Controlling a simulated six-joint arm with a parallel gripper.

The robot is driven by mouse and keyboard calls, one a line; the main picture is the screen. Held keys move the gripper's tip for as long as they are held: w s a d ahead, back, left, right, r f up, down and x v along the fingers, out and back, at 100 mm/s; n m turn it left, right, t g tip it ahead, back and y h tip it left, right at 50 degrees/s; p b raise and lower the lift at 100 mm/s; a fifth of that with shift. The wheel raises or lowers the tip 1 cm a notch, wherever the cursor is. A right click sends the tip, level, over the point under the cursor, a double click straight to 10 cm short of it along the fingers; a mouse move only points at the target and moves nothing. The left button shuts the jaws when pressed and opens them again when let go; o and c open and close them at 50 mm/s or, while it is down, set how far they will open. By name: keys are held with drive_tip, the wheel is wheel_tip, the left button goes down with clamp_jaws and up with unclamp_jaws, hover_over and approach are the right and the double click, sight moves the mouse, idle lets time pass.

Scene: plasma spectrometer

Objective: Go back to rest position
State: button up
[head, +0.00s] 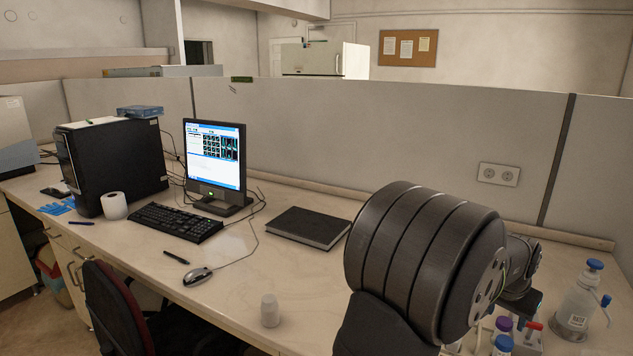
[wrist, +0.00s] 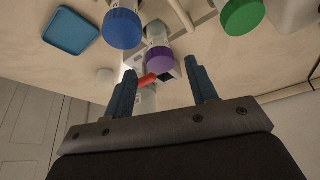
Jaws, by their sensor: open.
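My gripper (wrist: 160,66) shows in the wrist view with its two blue fingers spread apart. It is open, and nothing is visibly clamped between the fingers. A purple-capped tube (wrist: 159,58) and a red tip (wrist: 148,79) appear between the fingers in the picture; how far beyond them they lie is hard to tell. A blue-capped bottle (wrist: 123,29) is above the left finger and a green cap (wrist: 241,15) is at upper right. In the head view my arm fills the right foreground, and the gripper's fingers are hidden there.
Purple (head: 503,324), blue (head: 503,343) and red (head: 533,326) caps stand close beside my arm. A wash bottle (head: 577,307) is at far right. A white cup (head: 270,310), black notebook (head: 308,227), mouse (head: 197,276), keyboard (head: 176,222) and monitor (head: 214,160) are leftward. Bare bench lies between.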

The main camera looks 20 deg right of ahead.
sight(505, 321)
drive_tip(key=x, duration=0.3)
drive_tip(key=shift+d+f, duration=0.1)
drive_tip(key=shift+f, duration=0.15)
drive_tip(key=shift+d+r, duration=0.15)
drive_tip(key=shift+r, duration=1.55)
